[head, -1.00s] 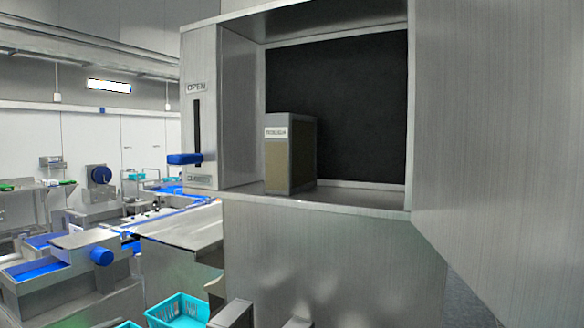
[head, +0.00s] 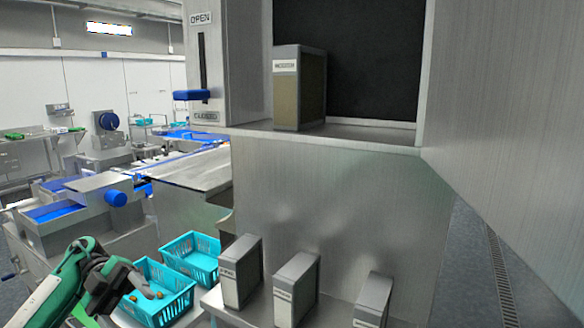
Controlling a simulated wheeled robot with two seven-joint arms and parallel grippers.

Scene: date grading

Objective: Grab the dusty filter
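A box-shaped filter with a grey frame, a brownish, dusty-looking face and a small white label (head: 287,95) stands upright on the floor of the open metal cabinet (head: 370,138). My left gripper (head: 130,285) is low at the left of the head view, in front of the teal baskets and well away from the filter. Whether its fingers are open or shut is unclear at this angle. My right gripper is out of view.
Three grey-framed filters (head: 241,272) (head: 297,290) (head: 373,300) stand on a metal surface below the cabinet. Teal baskets (head: 160,290) (head: 192,258) are to their left; one holds small brown items. A blue handle (head: 219,95) sits near the CLOSED mark. A metal panel (head: 500,110) bounds the right.

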